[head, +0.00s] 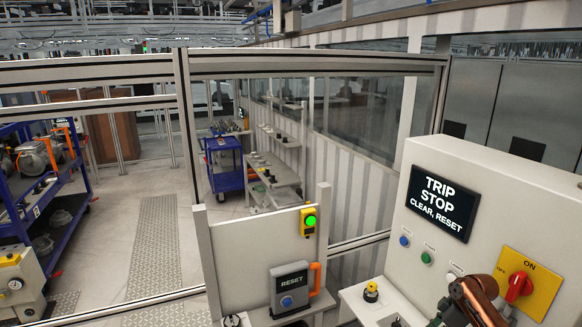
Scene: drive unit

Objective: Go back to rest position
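Part of my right arm, brown and dark, shows at the lower right in front of the grey control cabinet (480,190). A dark part of my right gripper (439,317) seems to show at the bottom edge; its fingers are not clear. I cannot tell whether it touches anything. My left gripper is not in view. The cabinet's screen (442,203) reads "TRIP STOP CLEAR, RESET". A red rotary switch (519,287) sits on a yellow plate marked ON and OFF. A grey RESET box (290,289) has a blue button and an orange handle.
A green lamp (311,221) is lit on a yellow box on the upright panel (250,245). A yellow-and-black button (371,291) stands on the ledge. Metal-framed fencing (183,150) crosses the view. Blue racks (62,225) and a blue cart (224,165) stand beyond.

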